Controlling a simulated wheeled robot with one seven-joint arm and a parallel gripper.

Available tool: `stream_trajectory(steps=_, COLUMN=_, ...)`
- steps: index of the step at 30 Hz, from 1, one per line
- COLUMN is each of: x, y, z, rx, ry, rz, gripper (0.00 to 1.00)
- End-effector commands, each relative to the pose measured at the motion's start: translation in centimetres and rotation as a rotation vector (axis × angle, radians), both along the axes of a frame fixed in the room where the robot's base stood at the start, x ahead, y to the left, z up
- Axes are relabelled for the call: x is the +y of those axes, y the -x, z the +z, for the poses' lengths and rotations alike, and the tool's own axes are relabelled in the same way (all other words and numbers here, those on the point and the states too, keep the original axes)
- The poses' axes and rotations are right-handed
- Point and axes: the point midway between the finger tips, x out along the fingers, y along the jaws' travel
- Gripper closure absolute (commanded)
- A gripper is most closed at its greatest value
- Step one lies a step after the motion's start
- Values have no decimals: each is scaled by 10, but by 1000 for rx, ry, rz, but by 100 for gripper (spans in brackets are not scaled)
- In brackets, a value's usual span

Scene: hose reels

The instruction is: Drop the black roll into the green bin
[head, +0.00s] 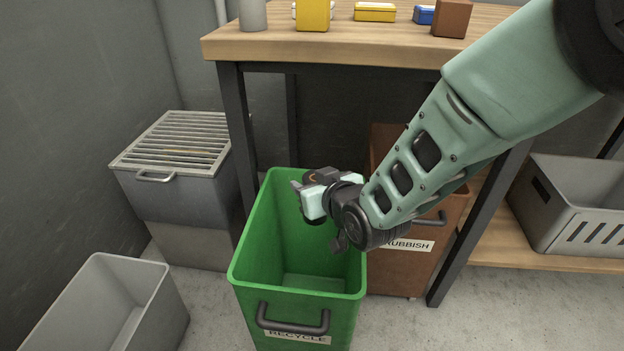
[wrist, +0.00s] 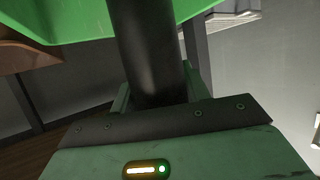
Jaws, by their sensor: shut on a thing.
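The green bin (head: 255,255), labelled RECYCLE, stands on the floor in front of the table, with its open top facing up. My gripper (head: 316,192) is over the bin's opening, near its right and back side. The black roll (wrist: 147,45) shows in the wrist view as a dark cylinder running up from between the fingers. My gripper is shut on it. In the head view, the roll is hard to tell from the dark parts of my gripper. Part of the green bin (wrist: 75,18) also shows at the top of the wrist view.
A brown RUBBISH bin (head: 414,262) stands behind and right of the green bin. A grey bin (head: 95,300) is at the lower left, and a grated metal box (head: 185,200) behind it. The wooden table (head: 350,42) holds several small items. A grey crate (head: 580,210) sits at right.

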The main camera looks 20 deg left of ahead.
Motion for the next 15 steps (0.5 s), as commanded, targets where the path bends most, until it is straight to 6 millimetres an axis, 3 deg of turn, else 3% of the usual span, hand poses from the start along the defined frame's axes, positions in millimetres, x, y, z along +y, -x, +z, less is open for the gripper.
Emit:
stream_trajectory(steps=7, x=0, y=0, z=-1, rx=-1, ry=-1, rz=0, gripper=80)
stream_trajectory(steps=8, x=0, y=0, z=-1, rx=-1, ry=-1, rz=0, gripper=51)
stream_trajectory(steps=10, x=0, y=0, z=-1, rx=-1, ry=-1, rz=0, gripper=32)
stream_trajectory(steps=15, x=0, y=0, z=-1, rx=-1, ry=-1, rz=0, gripper=29)
